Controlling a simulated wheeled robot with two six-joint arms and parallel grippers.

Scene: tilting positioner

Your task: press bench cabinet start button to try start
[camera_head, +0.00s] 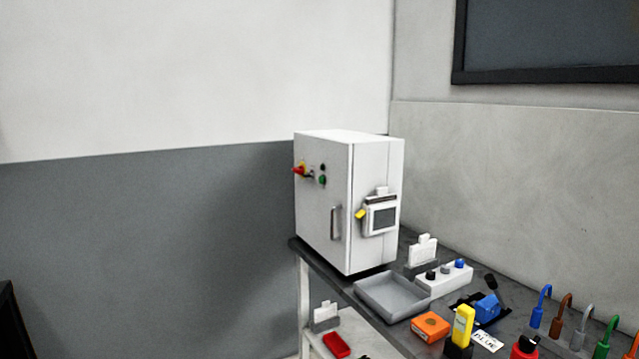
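The bench cabinet (325,225) is a white upright box at the back left end of the dark bench, with its door shut. A green button (322,180), which looks like the start button, sits on the upper part of its front face. A small black button (323,167) is just above it. A red knob or switch on a yellow base (299,171) is to their left. A vertical door handle (336,222) is lower on the same face. Neither of my grippers is in view.
A panel with a screen (383,218) is on the cabinet's right side. A grey tray (392,297), a white button box (444,279), an orange box (430,326), a yellow device (463,325) and several coloured hooks stand on the bench. The space left of the cabinet is clear.

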